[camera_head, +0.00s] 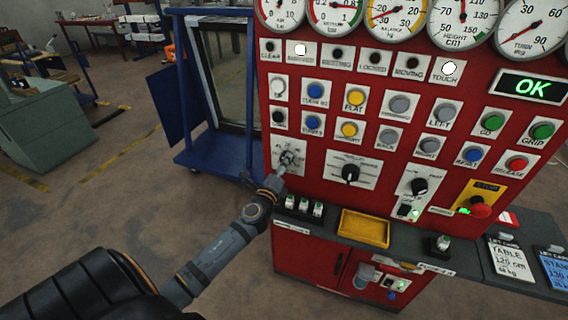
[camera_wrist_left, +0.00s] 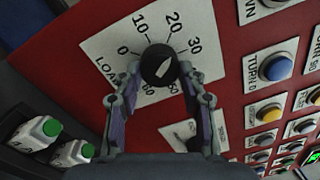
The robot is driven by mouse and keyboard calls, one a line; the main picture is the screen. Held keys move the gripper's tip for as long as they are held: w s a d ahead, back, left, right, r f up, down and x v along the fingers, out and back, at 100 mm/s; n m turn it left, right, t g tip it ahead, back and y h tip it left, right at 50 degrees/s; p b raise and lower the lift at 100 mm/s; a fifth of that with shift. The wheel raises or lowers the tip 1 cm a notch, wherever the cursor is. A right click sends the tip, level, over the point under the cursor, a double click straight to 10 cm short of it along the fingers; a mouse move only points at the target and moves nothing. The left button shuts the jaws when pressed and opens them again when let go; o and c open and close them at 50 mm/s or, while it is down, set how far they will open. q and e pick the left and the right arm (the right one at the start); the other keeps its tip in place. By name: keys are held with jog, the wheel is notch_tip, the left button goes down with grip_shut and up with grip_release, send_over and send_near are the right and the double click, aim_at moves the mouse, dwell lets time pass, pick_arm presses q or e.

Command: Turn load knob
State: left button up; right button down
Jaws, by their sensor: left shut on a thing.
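The load knob (camera_wrist_left: 158,62) is round and black with a white pointer mark. In the left wrist view it sits on a white dial plate (camera_wrist_left: 110,45) marked LOAD, with 0, 10, 20 and 30 around it. My left gripper (camera_wrist_left: 160,74) is shut on the knob, one fingertip on each side. In the head view my left gripper (camera_head: 287,160) reaches the load plate (camera_head: 298,149) at the panel's lower left and largely hides the knob. My right gripper is not in view.
The red panel (camera_head: 325,194) carries buttons, gauges and a green OK display (camera_head: 533,87). Another black knob (camera_head: 350,173) is to the right of the load plate. Below are a grey ledge with a yellow tray (camera_head: 364,228) and small green-topped items (camera_head: 303,206). A blue frame (camera_head: 215,155) stands left.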

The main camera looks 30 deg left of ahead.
pick_arm(q)
jog(key=shift+f+m+p, duration=0.15)
jog(key=shift+m+p, duration=0.8)
jog(key=shift+m, duration=2.45)
jog(key=shift+f, duration=0.1)
jog(key=o, duration=1.2)
jog(key=shift+c, duration=0.2)
jog(key=v, duration=1.2)
jog(key=shift+r, duration=0.3)
